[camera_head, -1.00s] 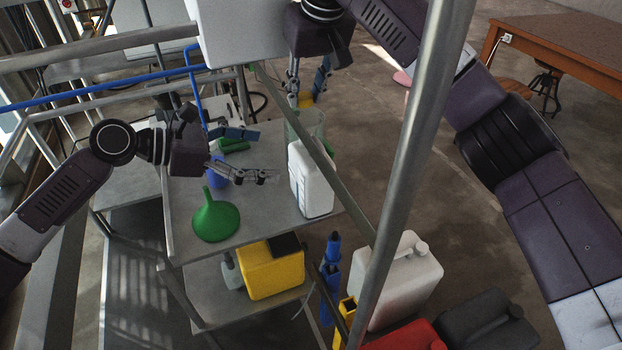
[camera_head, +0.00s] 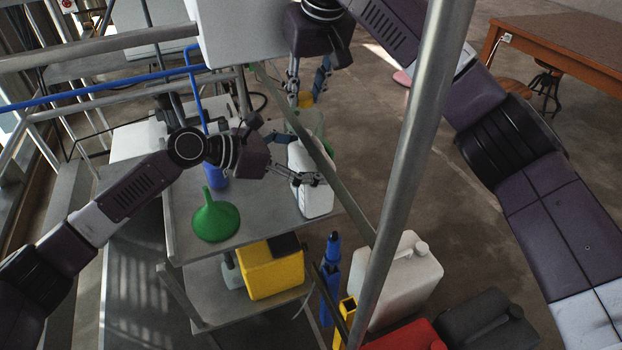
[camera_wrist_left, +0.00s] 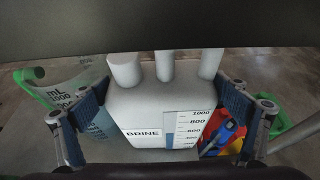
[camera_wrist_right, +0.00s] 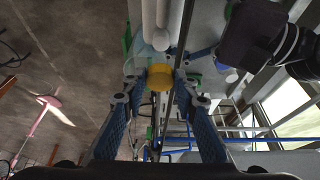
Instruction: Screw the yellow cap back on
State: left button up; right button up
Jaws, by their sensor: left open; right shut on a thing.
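The white jug (camera_head: 312,198) stands upright on the grey bench. The left wrist view shows it close, with a BRINE label and a blue level scale (camera_wrist_left: 155,105); its top is partly hidden there by a dark band. My left gripper (camera_head: 301,162) is open, with one finger on each side of the jug; I cannot tell whether they touch it. My right gripper (camera_head: 305,97) is shut on the yellow cap (camera_wrist_right: 160,77) and holds it beyond the jug in the head view, apart from it. In the right wrist view the cap sits between the blue-padded fingertips.
A green funnel (camera_head: 214,218) and a blue object (camera_head: 216,180) stand on the bench (camera_head: 255,205) left of the jug. A clear beaker is partly hidden behind the jug. A yellow can (camera_head: 272,275) is on the lower shelf. A slanted metal post (camera_head: 400,190) crosses the right foreground.

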pick_arm(q)
jog(key=c, duration=1.3)
jog(key=shift+c, duration=0.2)
pick_arm(e)
send_over(304, 133)
jog(key=shift+s+d+f, duration=0.1)
jog(key=shift+s+f, duration=0.05)
jog(key=shift+f, duration=0.7)
jog(key=shift+s+d+f, duration=0.1)
jog(key=shift+d+f, duration=0.05)
jog(key=shift+f, duration=0.65)
jog(key=shift+s+d+f, duration=0.1)
jog(key=shift+s+f, duration=0.05)
jog(key=shift+f, duration=0.7)
jog(key=shift+f, duration=0.1)
jog(key=shift+f, duration=0.8)
jog(key=shift+f, duration=0.55)
pick_arm(q)
jog(key=c, duration=0.7)
pick_arm(e)
jog(key=m, duration=0.1)
jog(key=m+h, duration=0.1)
jog(key=m, duration=0.1)
jog(key=shift+s+a, duration=0.1)
jog(key=shift+a, duration=0.2)
jog(key=m+h, duration=0.1)
jog(key=m, duration=0.2)
jog(key=shift+a+m+h, duration=0.1)
jog(key=shift+m+h, duration=0.3)
